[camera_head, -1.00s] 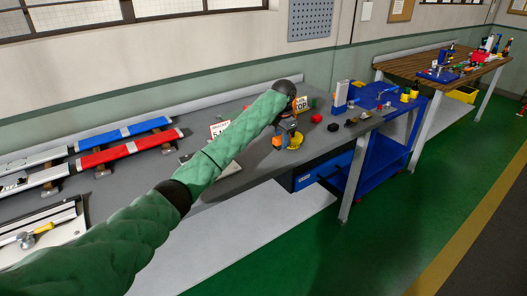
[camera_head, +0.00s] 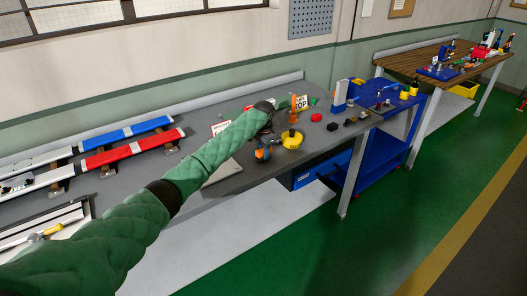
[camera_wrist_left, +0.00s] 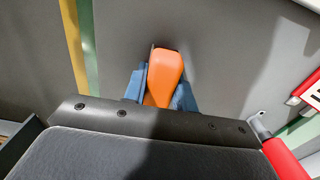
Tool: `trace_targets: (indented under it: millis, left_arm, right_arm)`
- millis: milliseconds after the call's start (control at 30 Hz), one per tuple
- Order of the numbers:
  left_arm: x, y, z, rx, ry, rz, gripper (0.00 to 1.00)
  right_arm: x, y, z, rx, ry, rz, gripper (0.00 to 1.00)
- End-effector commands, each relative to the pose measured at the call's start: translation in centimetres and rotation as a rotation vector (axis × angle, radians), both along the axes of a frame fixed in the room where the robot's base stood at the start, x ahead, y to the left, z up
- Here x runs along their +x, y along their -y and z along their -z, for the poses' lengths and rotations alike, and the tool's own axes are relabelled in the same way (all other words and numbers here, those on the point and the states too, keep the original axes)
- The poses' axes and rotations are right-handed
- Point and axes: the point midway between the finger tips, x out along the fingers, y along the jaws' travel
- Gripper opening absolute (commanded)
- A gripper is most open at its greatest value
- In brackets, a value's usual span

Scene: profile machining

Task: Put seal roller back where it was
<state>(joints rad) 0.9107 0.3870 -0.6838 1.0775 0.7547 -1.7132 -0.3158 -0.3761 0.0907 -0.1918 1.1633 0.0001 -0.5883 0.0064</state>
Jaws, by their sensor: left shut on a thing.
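My left gripper (camera_head: 263,154) is over the grey bench in the head view. Its blue fingers are shut on an orange piece, which I take to be the seal roller (camera_wrist_left: 165,75). In the left wrist view the orange, rounded piece stands up between the fingers (camera_wrist_left: 159,95). Its lower part is hidden behind the gripper body. I cannot tell whether it touches the bench. My right gripper is out of view.
A yellow round object (camera_head: 292,139) and an upright orange one (camera_head: 293,109) stand just right of the gripper. Red and blue profiles (camera_head: 130,152) lie left.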

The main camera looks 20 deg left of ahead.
Motion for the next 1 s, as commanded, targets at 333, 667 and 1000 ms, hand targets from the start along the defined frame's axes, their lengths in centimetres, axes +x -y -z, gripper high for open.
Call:
trace_targets:
  millis: [333, 667, 1000]
  left_arm:
    - [-0.01, 0.02, 0.47, 0.0, 0.0, 0.0, 0.0]
    - [-0.03, 0.02, 0.73, 0.0, 0.0, 0.0, 0.49]
    - [0.05, 0.02, 0.14, 0.0, 0.002, 0.0, 0.49]
  right_arm:
    - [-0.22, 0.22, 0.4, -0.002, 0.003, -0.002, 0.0]
    - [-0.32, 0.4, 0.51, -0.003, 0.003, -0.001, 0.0]
    - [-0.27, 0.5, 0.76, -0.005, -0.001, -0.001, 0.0]
